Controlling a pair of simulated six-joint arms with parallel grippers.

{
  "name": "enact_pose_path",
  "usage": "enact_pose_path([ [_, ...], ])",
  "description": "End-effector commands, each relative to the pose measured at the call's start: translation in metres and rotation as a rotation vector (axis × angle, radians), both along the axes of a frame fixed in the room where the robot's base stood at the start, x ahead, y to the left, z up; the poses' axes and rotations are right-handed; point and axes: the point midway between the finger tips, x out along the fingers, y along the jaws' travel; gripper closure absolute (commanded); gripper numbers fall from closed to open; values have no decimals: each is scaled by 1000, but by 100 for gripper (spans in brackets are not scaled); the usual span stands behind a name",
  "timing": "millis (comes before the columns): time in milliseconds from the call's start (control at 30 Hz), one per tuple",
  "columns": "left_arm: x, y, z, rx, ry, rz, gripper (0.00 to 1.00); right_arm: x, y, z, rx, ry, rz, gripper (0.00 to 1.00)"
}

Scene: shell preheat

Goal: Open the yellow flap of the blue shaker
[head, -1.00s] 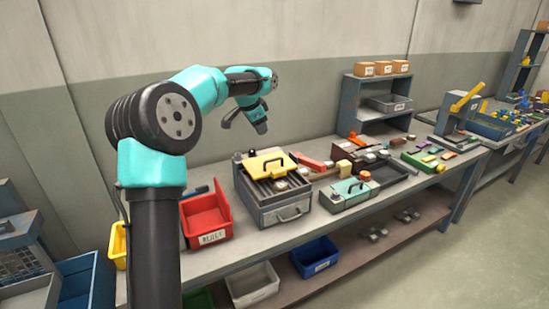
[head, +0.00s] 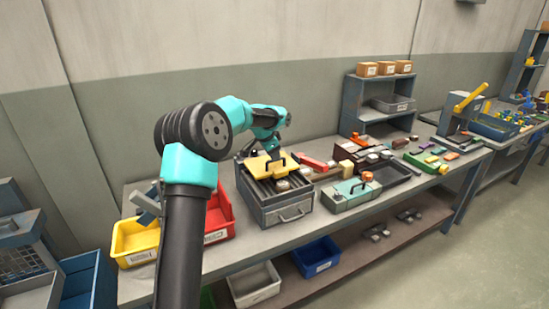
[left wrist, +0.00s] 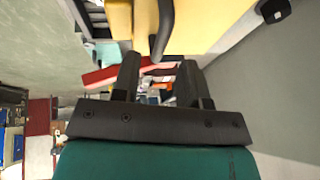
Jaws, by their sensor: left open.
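The shaker (head: 289,214) is a grey-blue box with a slatted top and a front handle, on the bench left of centre. Its yellow flap (head: 254,166) lies over the back of the top and looks closed; it fills the upper part of the left wrist view (left wrist: 205,25). A dark bar handle (left wrist: 164,28) stands on the flap. My left gripper (head: 276,153) is low over the flap, partly hidden by its wrist. In the left wrist view its fingers (left wrist: 158,65) are apart, with the handle's lower end near the gap. I cannot tell whether they touch it.
A red bin (head: 220,215) and a yellow bin (head: 134,243) stand left of the shaker. A pale green box (head: 351,194) is close on its right. A dark tray (head: 390,175) and small shelf (head: 379,112) are farther right. The wall is behind.

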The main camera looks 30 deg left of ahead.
Motion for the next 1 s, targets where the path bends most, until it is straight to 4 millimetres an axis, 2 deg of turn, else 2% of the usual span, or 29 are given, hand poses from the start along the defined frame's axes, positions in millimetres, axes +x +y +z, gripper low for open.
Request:
enact_pose_path([
  [33,3,0,-8,-1,3,0,60,0,0,0,0,0,0,100],
  [200,11,-1,-24,0,0,0,60,0,0,0,0,0,0,100],
  [567,13,-1,-28,1,-1,-1,60,0,0,0,0,0,0,100],
  [1000,13,-1,-28,0,0,-1,100,0,0,0,0,0,0,100],
])
